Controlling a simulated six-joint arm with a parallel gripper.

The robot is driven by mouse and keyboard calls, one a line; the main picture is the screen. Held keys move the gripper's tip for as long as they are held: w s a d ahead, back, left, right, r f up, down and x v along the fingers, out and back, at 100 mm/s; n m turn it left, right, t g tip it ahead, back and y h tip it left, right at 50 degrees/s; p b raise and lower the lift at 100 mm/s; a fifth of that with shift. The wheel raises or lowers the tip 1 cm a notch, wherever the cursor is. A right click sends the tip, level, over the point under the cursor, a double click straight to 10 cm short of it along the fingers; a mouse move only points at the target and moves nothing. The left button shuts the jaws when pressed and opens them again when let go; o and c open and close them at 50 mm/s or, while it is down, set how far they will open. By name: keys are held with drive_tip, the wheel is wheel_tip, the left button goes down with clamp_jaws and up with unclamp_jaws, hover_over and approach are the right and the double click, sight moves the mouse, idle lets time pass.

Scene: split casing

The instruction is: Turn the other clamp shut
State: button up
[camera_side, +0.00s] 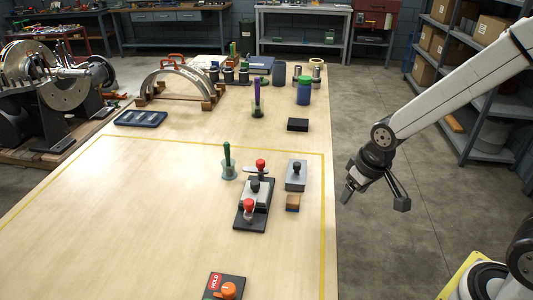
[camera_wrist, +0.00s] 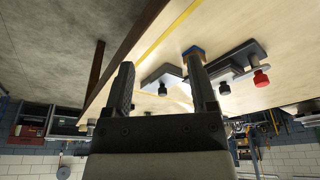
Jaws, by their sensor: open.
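The casing (camera_side: 256,193) sits on a dark base plate (camera_side: 245,222) with a black knob on its top. One red-knobbed clamp (camera_side: 261,165) is at its far end, its flat bar lying sideways. The other red-knobbed clamp (camera_side: 248,206) is at the near end, its bar more along the casing; I cannot tell which clamp is shut. A red knob also shows in the wrist view (camera_wrist: 261,79). My gripper (camera_side: 373,195) is open and empty, off the table's right edge, apart from both clamps. Its two fingers (camera_wrist: 160,80) stand apart in the wrist view.
A grey block with a black knob (camera_side: 296,177) and a brown-and-blue block (camera_side: 293,203) stand between the casing and my gripper. A green-handled tool in a cup (camera_side: 228,168) stands left. A HOLD plate with an orange knob (camera_side: 225,287) lies nearer.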

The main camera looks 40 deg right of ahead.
drive_tip(key=w+a+r+m, duration=0.1)
drive_tip(key=w+a+r, duration=0.15)
drive_tip(key=w, duration=0.95)
drive_tip(key=m+t+h, duration=0.1)
drive_tip(key=m+t, duration=0.1)
approach(261, 161)
drive_tip(key=w+f, duration=0.1)
drive_tip(key=shift+a+f, duration=0.1)
drive_tip(key=shift+a, duration=0.1)
drive_tip(key=shift+f+g, duration=0.1)
drive_tip(key=shift+g, duration=0.2)
drive_tip(key=shift+x, duration=3.8)
drive_tip(key=shift+d, duration=0.2)
clamp_jaws()
